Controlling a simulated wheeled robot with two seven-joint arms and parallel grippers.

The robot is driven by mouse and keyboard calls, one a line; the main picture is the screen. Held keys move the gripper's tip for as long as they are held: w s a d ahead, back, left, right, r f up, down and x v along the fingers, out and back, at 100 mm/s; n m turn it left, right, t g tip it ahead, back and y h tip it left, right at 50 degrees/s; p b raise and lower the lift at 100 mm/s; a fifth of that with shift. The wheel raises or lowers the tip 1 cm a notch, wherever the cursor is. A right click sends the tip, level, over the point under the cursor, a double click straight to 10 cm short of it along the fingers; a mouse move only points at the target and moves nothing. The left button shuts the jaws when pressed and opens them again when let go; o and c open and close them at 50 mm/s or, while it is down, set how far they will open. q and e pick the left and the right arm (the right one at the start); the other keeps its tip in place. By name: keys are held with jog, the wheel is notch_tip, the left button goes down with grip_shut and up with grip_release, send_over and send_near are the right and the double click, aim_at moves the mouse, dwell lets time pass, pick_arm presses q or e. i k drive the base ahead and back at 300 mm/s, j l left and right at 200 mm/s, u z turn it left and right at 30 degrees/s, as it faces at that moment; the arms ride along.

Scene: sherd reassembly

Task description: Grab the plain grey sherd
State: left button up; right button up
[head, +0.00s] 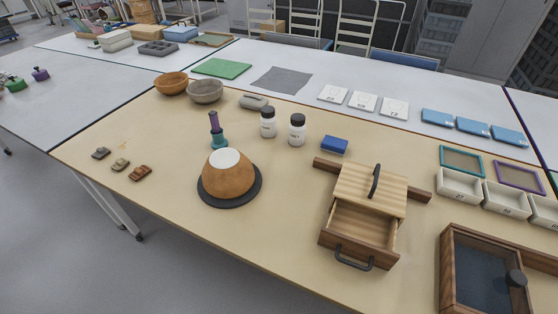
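Three small sherds lie in a slanting row near the left edge of the tan table. The farthest left one is a dark grey sherd (101,153), and it looks plain at this size. Beside it lies a beige-grey sherd (120,164), and then a reddish-brown sherd (139,173). They lie apart from each other, with nothing on top of them. Neither of my grippers shows in the head view.
An orange-brown vessel (227,177) with a white top stands on a black disc (203,193) right of the sherds. The table around the sherds is clear.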

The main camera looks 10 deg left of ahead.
aim_at(100, 152)
jog(key=u, duration=1.6)
